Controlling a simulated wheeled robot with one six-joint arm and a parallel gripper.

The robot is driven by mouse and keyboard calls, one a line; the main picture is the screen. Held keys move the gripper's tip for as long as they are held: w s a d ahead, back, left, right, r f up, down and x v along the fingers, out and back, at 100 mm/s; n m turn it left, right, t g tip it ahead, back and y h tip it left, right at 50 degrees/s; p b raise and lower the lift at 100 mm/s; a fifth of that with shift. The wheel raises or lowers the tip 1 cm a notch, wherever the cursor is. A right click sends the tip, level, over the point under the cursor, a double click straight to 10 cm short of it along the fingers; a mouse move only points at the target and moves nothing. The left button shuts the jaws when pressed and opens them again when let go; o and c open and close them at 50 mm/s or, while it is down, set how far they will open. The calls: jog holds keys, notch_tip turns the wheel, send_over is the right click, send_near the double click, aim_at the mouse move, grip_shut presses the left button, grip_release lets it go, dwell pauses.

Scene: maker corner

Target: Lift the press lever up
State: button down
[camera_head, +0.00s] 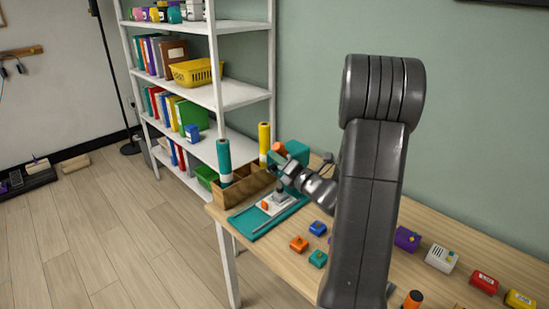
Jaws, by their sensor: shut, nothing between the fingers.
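The press stands near the far left end of the table, with a teal base (243,222), a pale plate and a teal upper body (299,151). An orange piece (279,148), perhaps the lever's knob, shows at the top of the press; the lever's arm is not clear to see. My gripper (283,170) is shut and empty, in front of the press's upper body and just below the orange piece. I cannot tell whether it touches the press. My wrist and arm hide part of the press.
A wooden organizer (232,193) with a teal roll (224,158) and a yellow roll (264,142) stands beside the press. Small orange (299,243), blue and teal blocks lie in front. Several coloured boxes line the table (275,264) at right. A white shelf (243,95) stands behind.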

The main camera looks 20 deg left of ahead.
jog(key=shift+w+d+r+p, duration=0.2)
jog(key=shift+w+r+p, duration=0.35)
jog(key=shift+r, duration=0.2)
